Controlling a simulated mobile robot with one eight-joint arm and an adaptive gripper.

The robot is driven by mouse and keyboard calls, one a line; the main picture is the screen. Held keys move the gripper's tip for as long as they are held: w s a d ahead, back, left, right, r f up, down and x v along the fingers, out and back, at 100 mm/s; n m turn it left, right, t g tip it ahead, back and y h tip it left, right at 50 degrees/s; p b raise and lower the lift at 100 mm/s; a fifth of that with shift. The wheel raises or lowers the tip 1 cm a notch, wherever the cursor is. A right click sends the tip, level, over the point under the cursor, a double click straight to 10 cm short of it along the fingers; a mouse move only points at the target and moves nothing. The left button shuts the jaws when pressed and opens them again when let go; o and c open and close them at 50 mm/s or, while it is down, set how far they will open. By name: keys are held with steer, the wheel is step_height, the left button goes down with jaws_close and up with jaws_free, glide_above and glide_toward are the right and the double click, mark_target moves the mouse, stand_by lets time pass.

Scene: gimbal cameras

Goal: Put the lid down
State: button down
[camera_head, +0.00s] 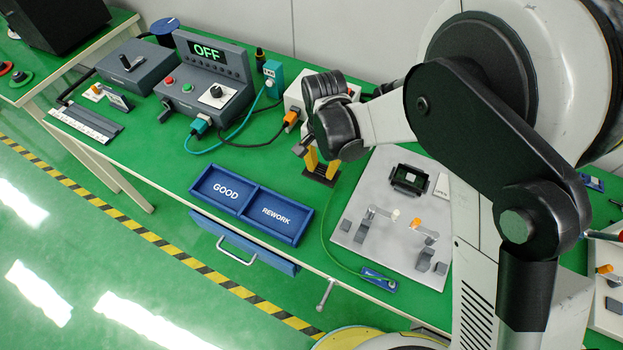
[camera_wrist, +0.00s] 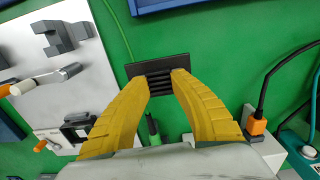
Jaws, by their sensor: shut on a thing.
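The lid (camera_wrist: 143,69) is a flat dark plate with a ribbed raised middle. My gripper (camera_wrist: 161,80), with two yellow fingers, is shut on that ribbed middle in the wrist view. In the head view the lid (camera_head: 322,174) shows below my gripper (camera_head: 321,164), over the green tabletop, between the blue tray and the grey fixture plate. I cannot tell whether it touches the tabletop. A black open-framed socket (camera_head: 409,179) stands on the fixture plate (camera_head: 365,246), right of my gripper. My arm hides part of the table behind it.
The blue GOOD/REWORK tray (camera_head: 249,229) lies left of the fixture plate. A control box reading OFF (camera_head: 206,83) stands at the back with cables. A thin green cord runs beside the plate to a blue tag (camera_head: 378,279).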

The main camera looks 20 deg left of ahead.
mark_target(314, 183)
steer(key=shift+s+a+f, duration=0.2)
steer(key=shift+a+f, duration=0.45)
steer(key=shift+a, duration=0.35)
steer(key=shift+a+f+b, duration=0.1)
steer(key=shift+f+b, duration=0.05)
steer(key=shift+b, duration=0.15)
step_height(314, 183, down, 4)
steer(key=shift+r+b, duration=0.1)
steer(key=shift+b, duration=0.75)
steer(key=shift+r, duration=0.1)
steer(key=c, duration=1.2)
jaws_free()
